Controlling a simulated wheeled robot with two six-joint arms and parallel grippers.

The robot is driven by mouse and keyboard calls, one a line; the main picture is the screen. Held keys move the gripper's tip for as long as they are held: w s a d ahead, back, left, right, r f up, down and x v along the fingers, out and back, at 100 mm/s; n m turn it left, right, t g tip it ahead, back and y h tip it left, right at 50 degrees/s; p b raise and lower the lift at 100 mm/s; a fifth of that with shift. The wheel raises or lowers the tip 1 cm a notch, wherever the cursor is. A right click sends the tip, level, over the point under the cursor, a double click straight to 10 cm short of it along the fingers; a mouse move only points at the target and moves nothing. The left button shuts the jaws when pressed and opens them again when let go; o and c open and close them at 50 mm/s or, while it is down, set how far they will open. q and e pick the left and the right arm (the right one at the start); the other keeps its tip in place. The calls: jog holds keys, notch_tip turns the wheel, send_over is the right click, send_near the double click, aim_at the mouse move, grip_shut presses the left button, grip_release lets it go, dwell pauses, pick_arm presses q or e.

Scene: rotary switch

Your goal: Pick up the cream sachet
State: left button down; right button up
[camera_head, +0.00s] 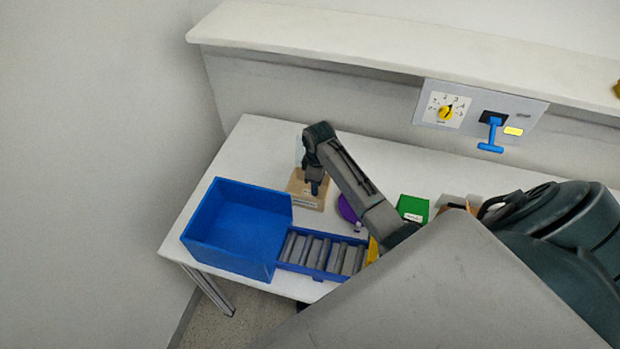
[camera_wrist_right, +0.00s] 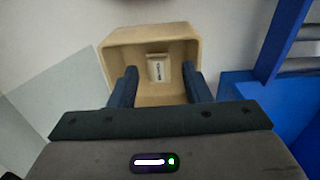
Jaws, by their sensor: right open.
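In the right wrist view, a tan box (camera_wrist_right: 111,56) with rounded corners and an open top holds a small pale packet (camera_wrist_right: 158,70) with dark print, which looks like the cream sachet. My right gripper (camera_wrist_right: 161,84) points down over the box, open, with one finger on each side of the packet's line and the packet a little beyond the tips. I cannot tell the height between them. In the head view, my right gripper (camera_head: 314,187) is above the tan box (camera_head: 296,191), and the packet is not clear there. My left gripper is not in view.
A blue bin (camera_head: 205,232) stands left of the box, beside a blue tray of grey rollers (camera_head: 321,254). A purple thing (camera_head: 346,211) and a green box (camera_head: 413,208) are to the right. A wall panel (camera_head: 426,121) holds a yellow rotary knob (camera_head: 446,113) and blue lever (camera_head: 490,135).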

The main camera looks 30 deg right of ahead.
aim_at(309, 194)
jog(key=shift+w+f, duration=0.1)
jog(key=shift+f, duration=0.3)
jog(key=f, duration=0.2)
jog(key=w+f, duration=0.1)
jog(key=shift+a+f, duration=0.15)
jog(key=shift+a, duration=0.1)
jog(key=shift+s+f+b, duration=0.1)
jog(key=shift+f+b, duration=0.55)
jog(key=shift+s+d+f, duration=0.1)
jog(key=shift+d+f, duration=0.05)
jog(key=shift+f, duration=0.2)
jog(key=shift+c, duration=0.6)
jog(key=c, duration=0.6)
